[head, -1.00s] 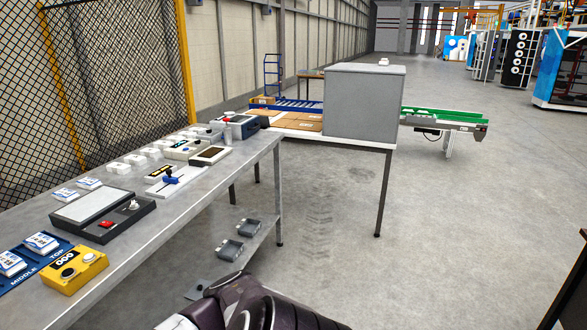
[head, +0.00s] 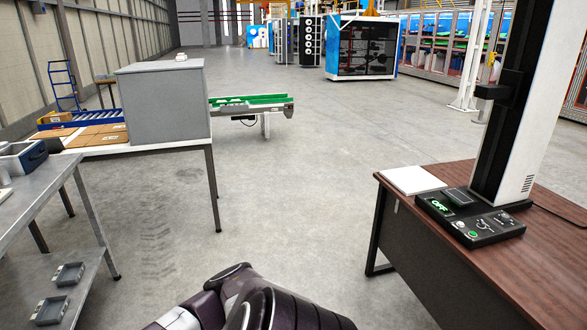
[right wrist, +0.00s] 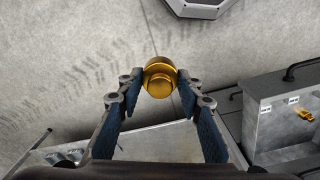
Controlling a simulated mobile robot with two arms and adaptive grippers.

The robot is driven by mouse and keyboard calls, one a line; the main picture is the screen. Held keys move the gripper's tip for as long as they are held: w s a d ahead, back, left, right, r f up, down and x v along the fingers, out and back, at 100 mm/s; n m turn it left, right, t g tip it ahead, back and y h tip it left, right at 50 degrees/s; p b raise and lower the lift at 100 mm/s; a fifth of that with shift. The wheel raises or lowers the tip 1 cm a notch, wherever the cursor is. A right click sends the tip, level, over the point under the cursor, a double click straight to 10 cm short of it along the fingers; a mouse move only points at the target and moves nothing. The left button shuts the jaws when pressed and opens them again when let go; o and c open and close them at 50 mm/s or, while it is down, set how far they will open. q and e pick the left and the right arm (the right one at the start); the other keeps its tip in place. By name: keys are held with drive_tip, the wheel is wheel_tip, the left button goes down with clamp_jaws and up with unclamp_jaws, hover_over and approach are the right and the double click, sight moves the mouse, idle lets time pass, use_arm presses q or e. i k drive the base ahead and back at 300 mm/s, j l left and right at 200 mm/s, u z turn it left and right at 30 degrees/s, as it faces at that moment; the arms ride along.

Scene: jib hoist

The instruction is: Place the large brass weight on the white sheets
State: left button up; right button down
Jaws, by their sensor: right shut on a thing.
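The brass weight (right wrist: 160,76), round and shiny gold, is between the fingertips of my right gripper (right wrist: 160,84) in the right wrist view. The gripper is shut on it and holds it above the concrete floor. The weight and my right gripper do not show in the head view. My left gripper is in neither current view.
A black control box (head: 470,218) showing "OFF" and a tall column (head: 518,100) stand beside the sheets. A metal workbench (head: 40,198) is at left, a grey cabinet (head: 165,105) on a table behind it. A small gold thing (right wrist: 306,114) shows at right. Floor between is clear.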

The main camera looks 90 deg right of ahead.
sight(416, 181)
drive_tip(key=z, duration=1.65)
drive_tip(key=i+z, duration=0.15)
drive_tip(key=z, duration=0.25)
drive_tip(key=i+z, duration=0.2)
drive_tip(key=z, duration=0.2)
drive_tip(key=i+z, duration=0.15)
drive_tip(key=z, duration=0.2)
drive_tip(key=i+j, duration=0.1)
drive_tip(key=i, duration=0.4)
drive_tip(key=i+j, duration=0.15)
drive_tip(key=i, duration=0.3)
drive_tip(key=i+j, duration=0.1)
drive_tip(key=i, duration=0.4)
drive_tip(key=i+z, duration=0.25)
drive_tip(key=i, duration=0.55)
drive_tip(key=i+z, duration=0.25)
drive_tip(key=i, duration=0.55)
drive_tip(key=i+z, duration=0.35)
drive_tip(key=i+j+z, duration=0.1)
drive_tip(key=z, duration=0.3)
drive_tip(key=i+j+z, duration=0.15)
drive_tip(key=z, duration=0.2)
drive_tip(key=i, duration=0.05)
